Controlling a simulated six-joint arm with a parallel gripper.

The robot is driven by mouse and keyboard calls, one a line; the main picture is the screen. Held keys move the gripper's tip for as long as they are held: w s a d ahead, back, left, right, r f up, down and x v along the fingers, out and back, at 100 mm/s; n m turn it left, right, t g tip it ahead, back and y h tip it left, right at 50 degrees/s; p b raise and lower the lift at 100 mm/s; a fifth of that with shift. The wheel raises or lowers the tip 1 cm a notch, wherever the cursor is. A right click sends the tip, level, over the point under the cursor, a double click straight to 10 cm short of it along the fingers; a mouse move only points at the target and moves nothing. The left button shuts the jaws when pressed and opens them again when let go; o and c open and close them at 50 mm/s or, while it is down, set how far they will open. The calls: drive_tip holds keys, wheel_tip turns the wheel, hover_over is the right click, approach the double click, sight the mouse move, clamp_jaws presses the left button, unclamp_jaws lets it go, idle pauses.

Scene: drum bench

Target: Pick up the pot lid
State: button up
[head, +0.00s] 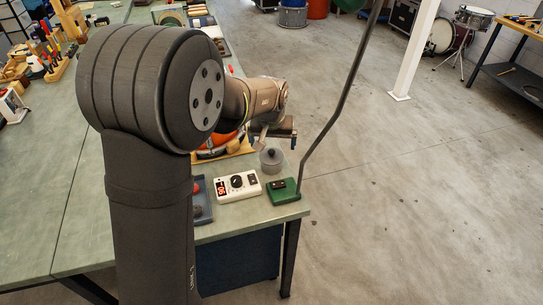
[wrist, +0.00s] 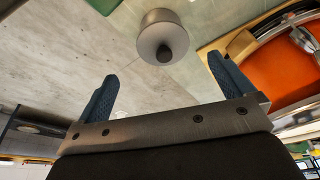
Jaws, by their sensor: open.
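The pot lid (head: 271,154) is a small grey round piece with a dark knob, on the bench near its right edge. In the wrist view the lid (wrist: 150,40) shows at upper centre, with its dark knob (wrist: 164,53) facing the camera. My gripper (wrist: 162,75) is open and empty, with its two blue fingers spread. The lid shows beyond the fingertips, between them in the picture, and the fingers appear apart from it. In the head view my gripper (head: 267,141) is by the lid, slightly above it in the picture. Whether a pot is under the lid is unclear.
A white control box (head: 238,187) with a red display and a green block (head: 284,191) with a tall bent rod stand in front of the lid. An orange round object (wrist: 276,69) on a wooden board is close beside it. Open floor (head: 400,190) lies right of the bench.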

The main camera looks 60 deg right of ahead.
sight(271, 152)
drive_tip(key=shift+w+x, duration=0.15)
drive_tip(key=shift+x, duration=1.35)
drive_tip(key=shift+w+x, duration=0.15)
drive_tip(key=shift+x, duration=1.4)
drive_tip(key=shift+r, duration=0.1)
drive_tip(key=shift+c, duration=0.2)
drive_tip(key=c, duration=1)
